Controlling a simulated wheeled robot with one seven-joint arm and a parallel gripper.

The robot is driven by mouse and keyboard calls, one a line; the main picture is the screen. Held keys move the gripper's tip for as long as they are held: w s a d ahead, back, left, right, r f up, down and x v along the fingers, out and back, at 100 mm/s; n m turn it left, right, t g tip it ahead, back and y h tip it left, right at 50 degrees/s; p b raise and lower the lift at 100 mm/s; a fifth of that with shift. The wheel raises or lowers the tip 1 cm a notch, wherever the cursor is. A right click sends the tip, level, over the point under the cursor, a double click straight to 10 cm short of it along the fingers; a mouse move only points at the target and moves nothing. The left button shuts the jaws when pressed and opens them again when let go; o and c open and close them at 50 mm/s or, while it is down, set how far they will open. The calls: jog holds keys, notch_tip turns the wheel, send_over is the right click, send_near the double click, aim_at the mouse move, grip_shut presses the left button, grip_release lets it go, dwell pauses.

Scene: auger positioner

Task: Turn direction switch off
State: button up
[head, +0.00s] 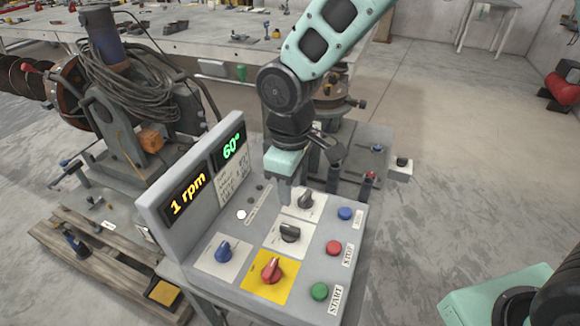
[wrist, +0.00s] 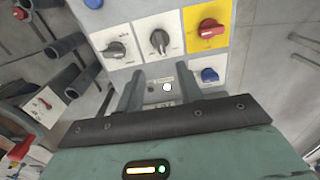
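The control panel (head: 300,262) carries two black rotary switches on white plates. One black switch (head: 290,232) is in the middle; the other (head: 305,200) is nearer the arm. In the wrist view they appear as the middle switch (wrist: 159,40) and the left switch (wrist: 115,48). I cannot read which is labelled direction. My gripper (head: 285,198) is above the panel beside these switches. In the wrist view my gripper (wrist: 160,80) has its two fingers apart with nothing between them. The fingertips appear just short of the switches; contact is not visible.
A red switch (head: 271,270) on yellow and a blue knob (head: 223,251) sit nearby. Blue (head: 345,213), red (head: 333,247) and green (head: 319,291) buttons line the right side. The upright display (head: 188,194) reads 1 rpm and 60°, standing close behind my gripper.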

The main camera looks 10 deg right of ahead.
jog(key=shift+r, duration=2.4)
jog(key=s+d+r+m, duration=0.1)
jog(key=s+d, duration=0.1)
jog(key=s, duration=0.7)
jog(key=s+d+r+m, duration=0.1)
jog(key=s+d+m, duration=0.1)
jog(key=s, duration=0.7)
jog(key=shift+d+y, duration=0.3)
jog(key=shift+d, duration=0.4)
jog(key=shift+w+a+r+m, duration=0.1)
jog(key=shift+r+m, duration=0.05)
jog(key=shift+m, duration=0.15)
